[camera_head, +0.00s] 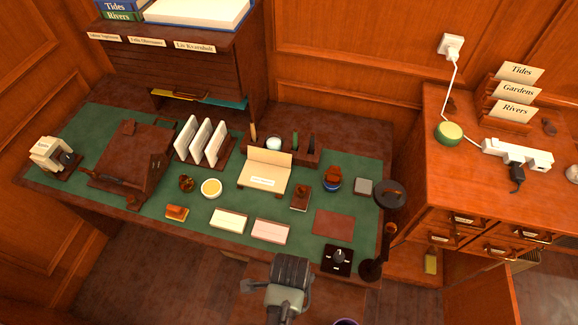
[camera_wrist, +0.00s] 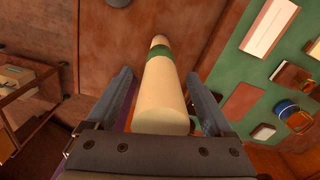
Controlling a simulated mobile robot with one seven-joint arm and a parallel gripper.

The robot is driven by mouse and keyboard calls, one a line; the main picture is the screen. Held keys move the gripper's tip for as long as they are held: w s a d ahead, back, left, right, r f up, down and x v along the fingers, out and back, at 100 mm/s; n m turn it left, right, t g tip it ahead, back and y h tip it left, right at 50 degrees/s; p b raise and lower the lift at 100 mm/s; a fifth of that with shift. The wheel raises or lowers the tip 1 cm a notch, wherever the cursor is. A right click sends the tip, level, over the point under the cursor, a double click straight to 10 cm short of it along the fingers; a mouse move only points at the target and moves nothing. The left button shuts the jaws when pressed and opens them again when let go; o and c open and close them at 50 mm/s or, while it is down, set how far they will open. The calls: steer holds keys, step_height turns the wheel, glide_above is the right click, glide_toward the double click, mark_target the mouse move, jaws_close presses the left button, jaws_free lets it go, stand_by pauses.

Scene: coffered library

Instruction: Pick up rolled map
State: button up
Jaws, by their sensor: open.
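The rolled map is a cream tube (camera_wrist: 163,98) with a green band near its far end, seen in the wrist view. Its near end faces the camera, and it stretches away between my fingers. My gripper (camera_wrist: 160,82) is open, with one finger on each side of the tube. A slim gap shows on the right; contact on the left is hard to tell. In the head view I cannot make out the map. A dark and grey part of my arm shows there at the bottom centre, in front of the desk.
The desk (camera_head: 120,205) with a green top holds cards, a letter rack (camera_head: 203,141), small pots and a black lamp (camera_head: 388,195). A drawer cabinet (camera_head: 420,195) stands on the right. A purple rim (camera_head: 345,322) shows at the bottom edge. Wooden floor lies front left.

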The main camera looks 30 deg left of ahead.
steer(key=shift+f, duration=0.35)
jaws_close()
stand_by(0.3)
